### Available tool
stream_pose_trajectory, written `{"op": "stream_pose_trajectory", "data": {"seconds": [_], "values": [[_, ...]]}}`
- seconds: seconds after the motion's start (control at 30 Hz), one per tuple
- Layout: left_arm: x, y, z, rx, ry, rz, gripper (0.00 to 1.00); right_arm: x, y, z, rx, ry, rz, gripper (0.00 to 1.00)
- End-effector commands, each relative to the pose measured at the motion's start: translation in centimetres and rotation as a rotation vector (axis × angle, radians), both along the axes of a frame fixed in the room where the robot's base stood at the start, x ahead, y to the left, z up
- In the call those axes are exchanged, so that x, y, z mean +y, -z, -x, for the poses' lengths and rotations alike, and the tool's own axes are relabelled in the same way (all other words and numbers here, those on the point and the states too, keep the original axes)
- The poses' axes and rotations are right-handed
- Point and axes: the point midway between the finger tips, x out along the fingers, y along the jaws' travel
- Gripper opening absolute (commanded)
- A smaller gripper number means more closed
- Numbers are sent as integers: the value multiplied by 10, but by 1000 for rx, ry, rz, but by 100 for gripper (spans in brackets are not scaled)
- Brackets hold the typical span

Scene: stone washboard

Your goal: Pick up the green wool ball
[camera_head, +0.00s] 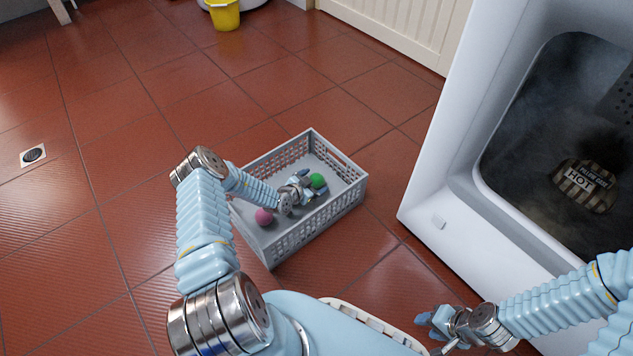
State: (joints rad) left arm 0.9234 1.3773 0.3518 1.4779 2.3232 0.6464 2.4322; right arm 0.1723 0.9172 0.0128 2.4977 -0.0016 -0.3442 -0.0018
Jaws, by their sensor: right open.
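The green wool ball (317,180) is small and round and shows inside the grey plastic basket (327,216) on the floor. My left gripper (313,182) reaches down into the basket, with its blue fingers on either side of the green ball. I cannot tell whether the fingers press on it or stand a little apart from it. My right gripper (428,328) is open at the lower right, above the floor and away from the basket; I see nothing in it.
A pink ball (264,216) lies in the basket's near left part. A yellow bucket (224,14) is at the back.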

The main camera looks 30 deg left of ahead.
Motion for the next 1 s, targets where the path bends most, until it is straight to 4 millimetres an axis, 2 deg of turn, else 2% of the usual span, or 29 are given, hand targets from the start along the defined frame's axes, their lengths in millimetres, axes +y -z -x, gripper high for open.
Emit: {"op": "stream_pose_trajectory", "data": {"seconds": [0.03,0.3,0.37,0.57,0.67,1.0], "values": [[0,0,0,0,0,0,81,0,0,0,0,0,0,43],[0,0,0,0,0,0,40,0,0,0,0,0,0,43],[0,0,0,0,0,0,33,0,0,0,0,0,0,43],[0,-1,0,0,0,-1,33,0,-1,0,0,0,0,43],[1,-11,0,-1,0,-1,33,0,-5,0,1,0,0,43],[0,-81,0,0,0,-1,33,-2,-26,0,-2,2,4,43]]}}
